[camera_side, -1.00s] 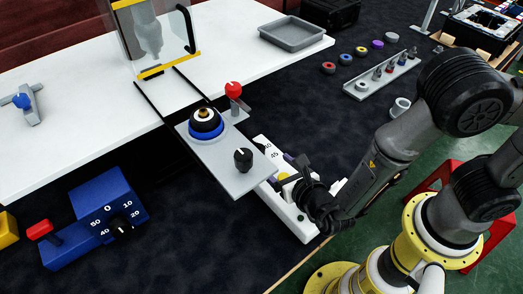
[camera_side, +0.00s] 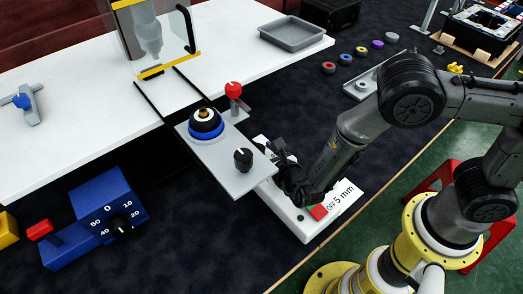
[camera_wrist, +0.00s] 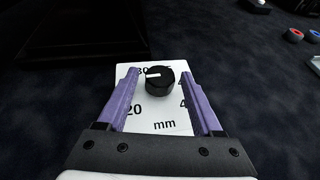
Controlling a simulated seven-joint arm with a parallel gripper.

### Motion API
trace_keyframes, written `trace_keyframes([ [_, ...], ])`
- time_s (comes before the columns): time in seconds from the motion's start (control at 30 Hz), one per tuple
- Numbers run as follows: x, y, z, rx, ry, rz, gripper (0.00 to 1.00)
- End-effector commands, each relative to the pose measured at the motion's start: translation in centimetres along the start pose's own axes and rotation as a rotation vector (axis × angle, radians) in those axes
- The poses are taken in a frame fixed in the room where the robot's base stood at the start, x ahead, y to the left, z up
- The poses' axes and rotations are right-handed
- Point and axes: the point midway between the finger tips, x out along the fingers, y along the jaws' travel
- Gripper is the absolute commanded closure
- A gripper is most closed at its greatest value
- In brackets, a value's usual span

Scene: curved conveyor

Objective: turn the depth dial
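The depth dial (camera_wrist: 159,81) is a black round knob with a white pointer line that points left. It sits on a white panel (camera_wrist: 163,122) with printed numbers and "mm"; "20" is readable at the left, and the upper and right numbers are partly covered. My gripper (camera_wrist: 160,74) is open, its purple fingers on either side of the dial in the wrist view, with gaps on both sides. Finger height above the panel is unclear. In the side view my wrist and gripper hide the dial; the white housing (camera_side: 292,222) shows below, with a red patch and "OFF 5 mm" label.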

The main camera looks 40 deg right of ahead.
Motion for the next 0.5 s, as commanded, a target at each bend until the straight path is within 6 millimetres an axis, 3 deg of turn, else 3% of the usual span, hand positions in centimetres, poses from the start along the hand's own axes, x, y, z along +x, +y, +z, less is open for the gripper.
trace_keyframes([
  [0.03, -0.01, 0.0, 0.01, 0.0, 0.0, 0.0, 0.44],
  [0.33, -0.03, 0.0, 0.02, 0.0, 0.0, 0.0, 0.98],
  [0.5, -0.02, 0.03, 0.04, 0.003, -0.001, -0.005, 1.0],
])
